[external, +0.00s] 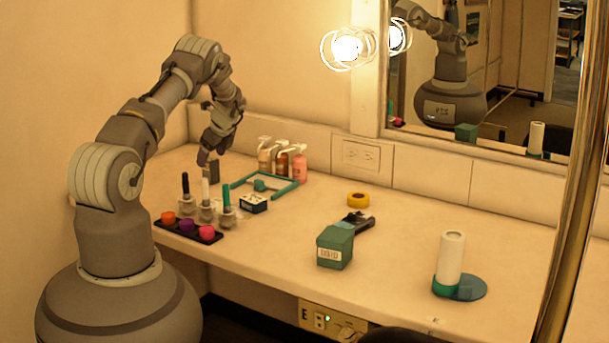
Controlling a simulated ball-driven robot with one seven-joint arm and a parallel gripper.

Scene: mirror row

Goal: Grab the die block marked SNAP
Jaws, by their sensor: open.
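I cannot read the word SNAP on anything here. A green block (335,248) with a white label stands at the middle front of the counter; its lettering is too small to make out. A smaller dark blue block (253,204) with pale faces sits further left, by the teal frame, and its marking is also unreadable. My gripper (207,160) is open and points down above the left back of the counter, behind the nail polish bottles. It is apart from both blocks. A dark grey piece (213,172) shows just under it; I cannot tell whether they touch.
Several polish bottles (206,207) and a black tray (188,228) of coloured pots stand at the left. A teal frame (263,185), pump bottles (281,160), yellow tape (358,199), a black tool (357,222) and a white cylinder (451,258) also stand around. The right back counter is clear.

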